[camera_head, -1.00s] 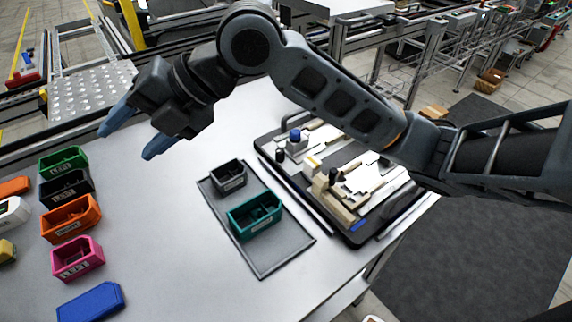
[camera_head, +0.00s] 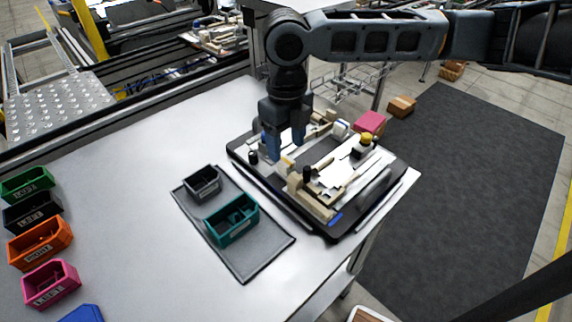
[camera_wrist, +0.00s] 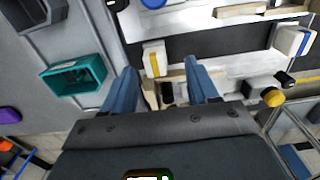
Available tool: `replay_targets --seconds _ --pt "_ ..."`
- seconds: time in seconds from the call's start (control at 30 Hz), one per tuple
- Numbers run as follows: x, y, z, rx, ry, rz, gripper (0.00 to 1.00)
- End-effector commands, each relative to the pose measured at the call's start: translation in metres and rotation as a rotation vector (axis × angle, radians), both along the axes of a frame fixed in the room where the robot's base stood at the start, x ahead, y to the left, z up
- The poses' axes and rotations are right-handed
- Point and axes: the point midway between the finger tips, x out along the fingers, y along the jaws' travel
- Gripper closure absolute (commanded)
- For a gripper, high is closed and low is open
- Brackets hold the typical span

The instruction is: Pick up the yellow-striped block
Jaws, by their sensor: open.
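The yellow-striped block (camera_wrist: 154,60) is small and pale with a yellow stripe, and stands on the pallet fixture (camera_head: 322,232). In the wrist view it lies between and slightly beyond my fingertips, nearer the left finger. In the head view the block (camera_head: 288,162) shows beside my fingers, partly hidden by them. My gripper (camera_head: 285,148) points down over the fixture with its fingers apart and nothing between them. It also shows in the wrist view (camera_wrist: 162,70). I cannot tell the exact height of the fingertips over the block.
A white block with a blue stripe (camera_wrist: 291,40) and a yellow-topped part (camera_head: 365,140) stand on the fixture. A teal bin (camera_head: 232,221) and a grey bin (camera_head: 201,182) sit on a grey tray (camera_head: 250,270) to the left. Coloured bins line the far left. The table between is clear.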

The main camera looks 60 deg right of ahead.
Motion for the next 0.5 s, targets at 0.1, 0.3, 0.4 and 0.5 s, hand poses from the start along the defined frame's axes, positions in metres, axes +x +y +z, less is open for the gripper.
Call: replay_targets --seconds 0.1,0.3,0.4,0.5 --pt "-0.003 0.006 -0.013 0.004 0.002 0.000 0.41" --pt "-0.005 0.009 -0.041 0.003 0.000 -0.002 0.41" --pt "-0.005 0.009 -0.047 0.002 -0.001 0.000 0.41" --pt "-0.005 0.009 -0.048 0.002 -0.002 0.000 0.41"
